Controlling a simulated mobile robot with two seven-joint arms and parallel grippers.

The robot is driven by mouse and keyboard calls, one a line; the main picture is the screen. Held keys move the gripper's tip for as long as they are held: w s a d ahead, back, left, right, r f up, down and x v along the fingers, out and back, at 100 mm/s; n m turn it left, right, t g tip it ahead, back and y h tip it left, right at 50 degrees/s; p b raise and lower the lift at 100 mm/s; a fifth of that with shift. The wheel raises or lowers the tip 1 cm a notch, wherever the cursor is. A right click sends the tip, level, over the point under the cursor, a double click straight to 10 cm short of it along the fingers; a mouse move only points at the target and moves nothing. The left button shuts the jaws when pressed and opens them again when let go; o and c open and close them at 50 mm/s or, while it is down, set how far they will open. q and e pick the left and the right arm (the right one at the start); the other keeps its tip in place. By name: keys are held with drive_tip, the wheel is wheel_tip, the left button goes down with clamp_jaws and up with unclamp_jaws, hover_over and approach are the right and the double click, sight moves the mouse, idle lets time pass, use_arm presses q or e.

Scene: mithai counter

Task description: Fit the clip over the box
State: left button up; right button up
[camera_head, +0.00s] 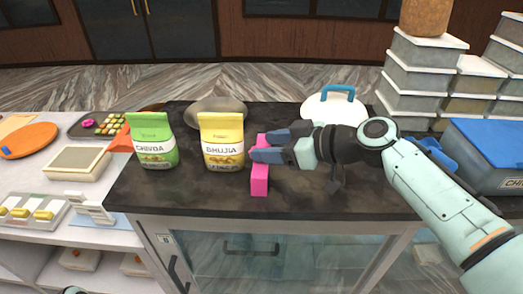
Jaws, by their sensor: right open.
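I cannot make out a clip for certain. My left gripper is out of view.
A yellow Bhujia packet (222,136) stands just left of the box, with a green Chivda packet (153,138) further left. A white lid with a blue handle (333,107) lies behind. Stacked containers (418,75) and a blue-lidded crate (493,145) are at right.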

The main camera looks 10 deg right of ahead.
drive_tip(key=shift+s, duration=0.2)
clamp_jaws()
drive_tip(key=shift+r, duration=0.1)
